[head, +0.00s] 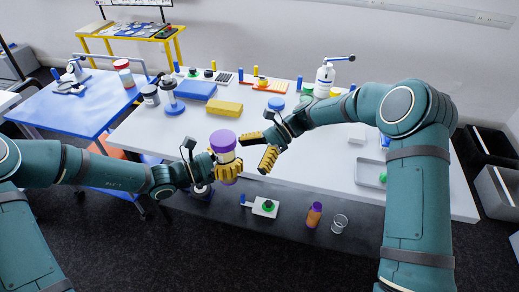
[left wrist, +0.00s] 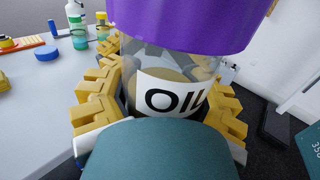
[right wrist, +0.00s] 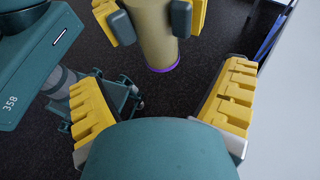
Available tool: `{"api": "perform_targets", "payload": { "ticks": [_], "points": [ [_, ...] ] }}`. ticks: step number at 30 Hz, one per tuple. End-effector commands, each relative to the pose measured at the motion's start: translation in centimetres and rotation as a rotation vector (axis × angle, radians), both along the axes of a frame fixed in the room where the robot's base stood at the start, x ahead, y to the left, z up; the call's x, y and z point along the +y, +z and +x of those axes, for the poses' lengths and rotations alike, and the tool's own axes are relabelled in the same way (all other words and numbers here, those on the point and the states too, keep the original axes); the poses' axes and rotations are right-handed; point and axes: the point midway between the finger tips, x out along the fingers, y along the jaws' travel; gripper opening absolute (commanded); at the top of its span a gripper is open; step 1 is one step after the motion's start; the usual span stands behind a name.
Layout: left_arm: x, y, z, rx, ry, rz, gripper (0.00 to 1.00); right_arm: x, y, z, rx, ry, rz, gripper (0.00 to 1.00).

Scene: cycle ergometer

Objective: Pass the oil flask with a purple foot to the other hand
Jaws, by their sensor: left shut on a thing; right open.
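The oil flask has a wide purple top (head: 223,142) and a clear body with a white label reading OIL (left wrist: 172,97). In the right wrist view its tan lower body (right wrist: 155,35) ends in a thin purple foot (right wrist: 163,69). My left gripper (head: 226,170) is shut around the flask's body and holds it upright in the air. My right gripper (head: 257,148) is open and empty just right of the flask, its fingers pointing towards it. In the right wrist view the flask's foot lies ahead of the open right fingers (right wrist: 165,78), apart from them.
The white table (head: 310,150) carries blue and yellow blocks (head: 226,107) and a pump bottle (head: 325,78) at the back. A dark strip in front holds a green-knobbed fixture (head: 266,207), an orange bottle (head: 313,216) and a glass (head: 339,223). The table's middle is clear.

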Motion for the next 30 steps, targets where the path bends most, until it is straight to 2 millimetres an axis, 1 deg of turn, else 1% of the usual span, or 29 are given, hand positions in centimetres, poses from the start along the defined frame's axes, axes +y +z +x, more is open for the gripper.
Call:
{"api": "perform_targets", "payload": {
  "ticks": [1, 6, 12, 18, 28, 29, 30],
  "points": [
    [0.0, 0.1, 0.0, -0.001, 0.000, -0.001, 0.06, 0.9, -0.4, -0.4, 0.003, 0.003, 0.001, 0.95],
    [0.0, 0.1, 0.0, -0.001, 0.000, -0.001, 0.06, 3.5, -1.5, -1.5, 0.001, 0.003, 0.000, 0.95],
    [0.0, 0.1, 0.0, -0.001, 0.000, -0.001, 0.06, 5.9, -2.7, -2.6, 0.001, 0.002, 0.001, 0.95],
    [0.0, 0.1, 0.0, -0.001, 0.000, -0.001, 0.06, 7.1, -3.2, -3.1, 0.000, 0.000, -0.001, 0.95],
    [0.0, 0.1, 0.0, -0.001, 0.000, -0.001, 0.06, 7.3, -3.3, -3.1, -0.001, 0.000, -0.001, 0.95],
    [0.0, 0.1, 0.0, -0.001, 0.000, -0.001, 0.06, 7.3, -3.3, -3.1, -0.001, 0.000, -0.001, 0.85],
    [0.0, 0.1, 0.0, -0.001, 0.000, -0.001, 0.06, 7.3, -3.3, -3.1, -0.001, 0.000, -0.001, 0.71]
  ]
}}
